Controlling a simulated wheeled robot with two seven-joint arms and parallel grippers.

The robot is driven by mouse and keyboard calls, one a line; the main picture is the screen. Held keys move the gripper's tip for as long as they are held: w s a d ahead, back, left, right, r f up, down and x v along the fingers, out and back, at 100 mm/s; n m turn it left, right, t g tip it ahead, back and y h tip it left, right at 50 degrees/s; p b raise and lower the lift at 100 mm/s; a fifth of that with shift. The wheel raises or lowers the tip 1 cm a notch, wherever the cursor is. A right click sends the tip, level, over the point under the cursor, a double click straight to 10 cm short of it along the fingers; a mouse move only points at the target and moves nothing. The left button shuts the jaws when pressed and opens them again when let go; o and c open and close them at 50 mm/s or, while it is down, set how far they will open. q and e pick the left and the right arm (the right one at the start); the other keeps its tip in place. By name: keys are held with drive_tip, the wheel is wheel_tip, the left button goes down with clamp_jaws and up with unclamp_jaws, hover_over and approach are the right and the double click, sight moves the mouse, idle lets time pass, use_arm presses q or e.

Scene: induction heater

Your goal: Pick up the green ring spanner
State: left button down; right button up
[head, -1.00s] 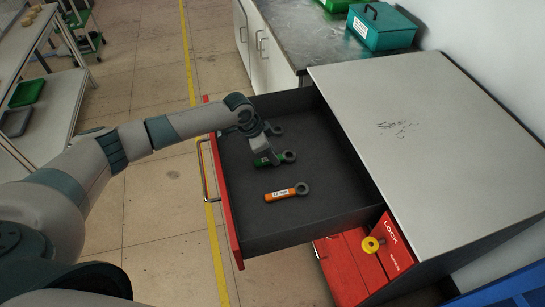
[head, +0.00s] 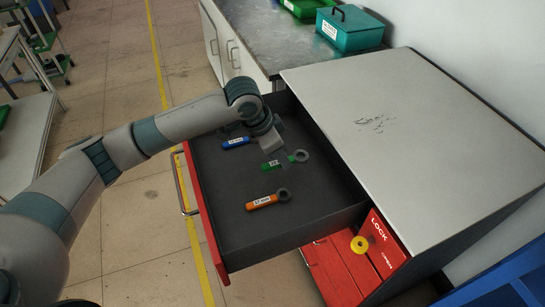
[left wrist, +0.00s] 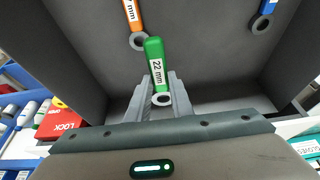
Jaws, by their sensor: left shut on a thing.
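The green ring spanner (head: 272,166), labelled 22 mm, is inside the open drawer in the head view. My left gripper (head: 284,159) is shut on it near the ring end, with the green handle sticking out to the left and the grey ring to the right. In the left wrist view the spanner's green handle (left wrist: 155,58) points away from the gripper, and the neck lies between the two fingers (left wrist: 160,92). Whether it is clear of the drawer floor is hard to tell. My right gripper is not in view.
The dark drawer (head: 228,200) with red front also holds an orange spanner (head: 262,202) nearer me and a blue spanner (head: 236,143) behind. The grey cabinet top (head: 410,130) overhangs at right. A yellow lock knob (head: 359,244) is on the red front below.

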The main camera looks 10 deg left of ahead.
sight(266, 172)
use_arm(q)
drive_tip(key=shift+d+r, duration=0.1)
idle(0.4)
drive_tip(key=shift+s, duration=0.1)
drive_tip(key=shift+s, duration=0.15)
drive_tip(key=s+a+f+n, duration=0.1)
drive_tip(key=s+n, duration=0.1)
drive_tip(key=s+a+f+n+y, duration=0.1)
drive_tip(key=s+a+n, duration=0.1)
drive_tip(key=shift+a+f+t, duration=0.15)
drive_tip(key=shift+a+t, duration=0.1)
drive_tip(key=shift+t, duration=0.15)
drive_tip(key=s+a+n+t+y, duration=0.1)
drive_tip(key=s+a+n+y, duration=0.1)
drive_tip(key=s+a+n, duration=0.3)
drive_tip(key=shift+a+f+n+y, duration=0.25)
drive_tip(key=shift+a+n+y, duration=0.05)
drive_tip(key=shift+a+n, duration=0.9)
drive_tip(key=shift+r, duration=0.1)
